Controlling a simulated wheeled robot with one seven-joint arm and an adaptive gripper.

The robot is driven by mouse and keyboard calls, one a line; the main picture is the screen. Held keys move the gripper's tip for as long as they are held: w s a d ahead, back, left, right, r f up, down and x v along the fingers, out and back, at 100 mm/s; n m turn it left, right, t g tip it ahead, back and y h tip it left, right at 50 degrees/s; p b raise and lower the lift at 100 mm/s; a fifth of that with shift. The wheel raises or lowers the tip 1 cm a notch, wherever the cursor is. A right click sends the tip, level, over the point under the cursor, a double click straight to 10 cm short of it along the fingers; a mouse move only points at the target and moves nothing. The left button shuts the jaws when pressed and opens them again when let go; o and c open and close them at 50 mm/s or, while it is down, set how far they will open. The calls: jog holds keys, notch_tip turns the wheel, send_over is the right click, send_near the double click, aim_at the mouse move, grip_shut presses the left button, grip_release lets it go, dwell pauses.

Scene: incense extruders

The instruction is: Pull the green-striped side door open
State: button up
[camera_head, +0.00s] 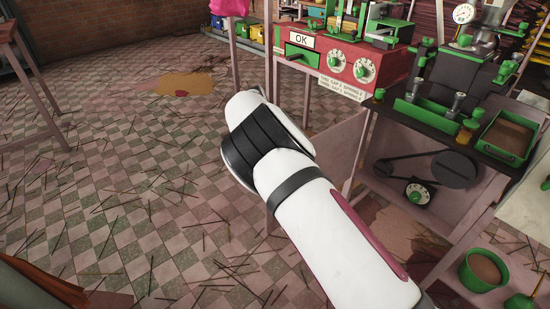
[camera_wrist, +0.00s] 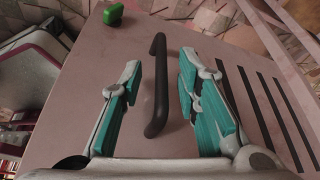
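The side door (camera_wrist: 85,100) fills much of the wrist view as a flat pinkish panel. It has several long dark slots (camera_wrist: 262,105) on its right part and a green block (camera_wrist: 113,14) at its upper left edge. I see no green stripes on it. A black bar handle (camera_wrist: 157,80) stands on the panel. My gripper (camera_wrist: 160,66) is open, with its teal-padded fingers on either side of the handle. A gap shows on both sides, so neither finger visibly touches it. In the head view my arm hides my gripper and the handle; a pinkish panel (camera_head: 343,148) shows behind the arm.
The red machine (camera_head: 335,62) with an "OK" sign stands behind my arm. A green pot (camera_head: 483,270) sits low at right. Checkered floor with scattered sticks (camera_head: 120,200) lies open at left.

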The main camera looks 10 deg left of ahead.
jog(key=v, duration=0.9)
jog(key=shift+r, duration=0.3)
